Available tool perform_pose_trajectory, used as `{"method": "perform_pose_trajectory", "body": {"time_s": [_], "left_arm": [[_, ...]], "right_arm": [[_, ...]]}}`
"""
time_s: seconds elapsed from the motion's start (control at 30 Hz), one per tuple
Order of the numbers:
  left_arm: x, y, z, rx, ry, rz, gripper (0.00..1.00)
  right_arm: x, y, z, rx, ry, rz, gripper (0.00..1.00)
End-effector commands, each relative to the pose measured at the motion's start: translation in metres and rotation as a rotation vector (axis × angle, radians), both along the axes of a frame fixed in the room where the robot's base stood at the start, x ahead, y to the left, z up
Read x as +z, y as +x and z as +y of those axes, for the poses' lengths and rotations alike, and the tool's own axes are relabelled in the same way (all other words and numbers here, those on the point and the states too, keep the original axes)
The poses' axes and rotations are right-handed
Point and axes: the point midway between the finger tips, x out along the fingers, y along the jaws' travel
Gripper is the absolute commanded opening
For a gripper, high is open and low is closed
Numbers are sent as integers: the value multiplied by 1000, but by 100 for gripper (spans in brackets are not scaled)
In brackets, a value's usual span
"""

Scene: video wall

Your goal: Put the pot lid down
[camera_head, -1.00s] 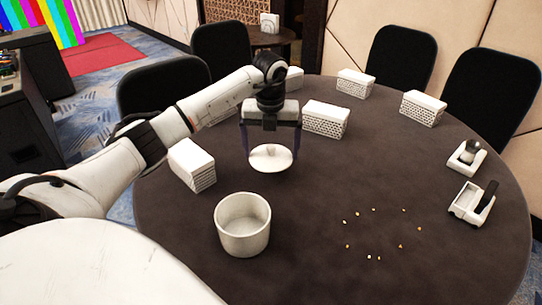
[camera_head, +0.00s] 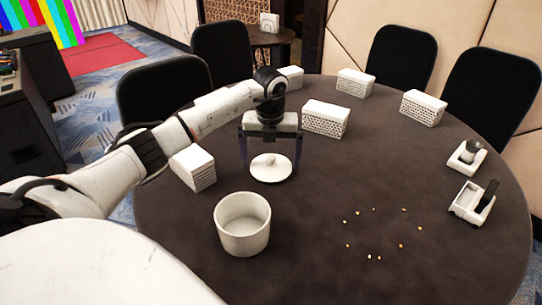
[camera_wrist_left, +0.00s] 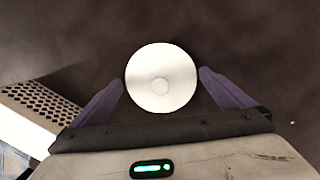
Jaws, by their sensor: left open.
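The white pot lid (camera_head: 271,168), round with a small knob, lies flat on the dark table behind the pot. My left gripper (camera_head: 270,164) is right above it, fingers spread wide to either side. In the left wrist view the lid (camera_wrist_left: 161,78) sits between the open fingers of the left gripper (camera_wrist_left: 162,82), with a gap on each side. The white pot (camera_head: 242,226) stands uncovered and empty in front of the lid. My right gripper is not in view.
White perforated boxes stand near: one (camera_head: 193,168) left of the lid, one (camera_head: 326,119) behind it to the right. Several small pellets (camera_head: 371,257) lie in a ring right of the pot. Two white holders (camera_head: 473,202) are at the right. The dark round table (camera_head: 330,190) is otherwise clear around the lid.

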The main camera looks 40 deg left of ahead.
Motion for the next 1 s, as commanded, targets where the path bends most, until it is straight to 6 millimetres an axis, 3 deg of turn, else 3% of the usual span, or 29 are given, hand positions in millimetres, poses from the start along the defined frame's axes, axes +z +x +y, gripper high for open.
{"method": "perform_pose_trajectory", "body": {"time_s": [0.53,0.7,1.0], "left_arm": [[103,-10,-10,0,0,-5,100],[116,-12,-11,1,0,-3,100],[119,-13,-12,0,0,-1,100]], "right_arm": [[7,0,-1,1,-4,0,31],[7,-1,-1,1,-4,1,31],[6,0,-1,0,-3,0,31]]}}
